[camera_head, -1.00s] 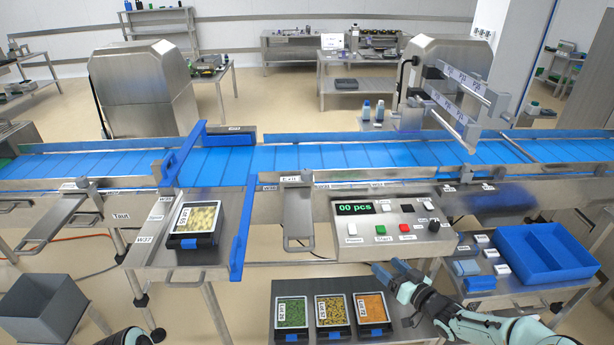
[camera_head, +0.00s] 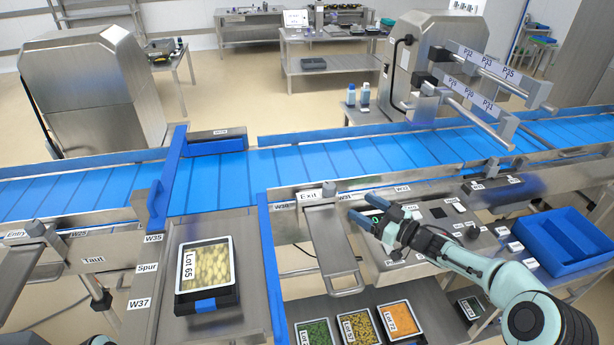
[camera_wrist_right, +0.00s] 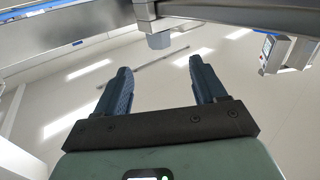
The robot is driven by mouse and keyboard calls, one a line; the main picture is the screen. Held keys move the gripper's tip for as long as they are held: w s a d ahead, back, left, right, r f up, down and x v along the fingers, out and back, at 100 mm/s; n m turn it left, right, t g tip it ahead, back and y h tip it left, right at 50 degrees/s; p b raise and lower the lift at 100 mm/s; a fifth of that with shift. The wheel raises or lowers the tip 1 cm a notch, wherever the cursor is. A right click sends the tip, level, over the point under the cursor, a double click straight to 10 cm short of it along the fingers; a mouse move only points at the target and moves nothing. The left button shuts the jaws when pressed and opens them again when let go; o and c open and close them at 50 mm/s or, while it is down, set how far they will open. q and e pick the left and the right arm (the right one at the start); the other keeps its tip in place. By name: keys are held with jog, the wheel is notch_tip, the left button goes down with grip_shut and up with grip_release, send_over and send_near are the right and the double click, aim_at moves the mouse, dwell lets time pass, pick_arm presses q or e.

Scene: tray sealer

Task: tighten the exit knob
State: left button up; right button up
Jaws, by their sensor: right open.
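A grey cylindrical knob (camera_wrist_right: 158,40), apparently the same one, shows in the right wrist view under a metal rail, ahead of and between the fingertips. My right gripper (camera_head: 360,207) is open and empty, to the right of the knob and a little nearer, with its fingers pointing left. It also shows open in the right wrist view (camera_wrist_right: 160,70), apart from the knob. My left gripper is not in view.
A metal bracket plate (camera_head: 332,250) hangs below the exit knob. The control box (camera_head: 440,215) lies partly behind my right arm. A tray labelled Lot 65 (camera_head: 203,306) stands left on the side table. A blue bin (camera_head: 570,240) is at the right.

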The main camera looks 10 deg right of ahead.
aim_at(325, 183)
jog(key=p+x, duration=0.3)
jog(key=x, duration=1)
jog(key=shift+w+r, duration=0.1)
jog(key=shift+r, duration=0.05)
jog(key=shift+w+a, duration=0.35)
jog(key=shift+w, duration=0.05)
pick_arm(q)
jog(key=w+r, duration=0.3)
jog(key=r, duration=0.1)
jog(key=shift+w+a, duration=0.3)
pick_arm(e)
jog(key=c, duration=1)
jog(key=shift+o, duration=0.2)
jog(key=m+t+h+b, duration=0.1)
jog(key=b, duration=0.3)
jog(key=f+m+t+h+b, duration=0.1)
jog(key=h+b, duration=0.1)
jog(key=b, duration=0.2)
jog(key=shift+d+m+h+b, duration=0.15)
jog(key=shift+m+h+b, duration=0.15)
jog(key=shift+m, duration=0.1)
pick_arm(q)
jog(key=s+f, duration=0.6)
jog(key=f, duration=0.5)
jog(key=shift+b, duration=0.35)
pick_arm(e)
jog(key=shift+r+h, duration=0.2)
jog(key=shift+h, duration=0.1)
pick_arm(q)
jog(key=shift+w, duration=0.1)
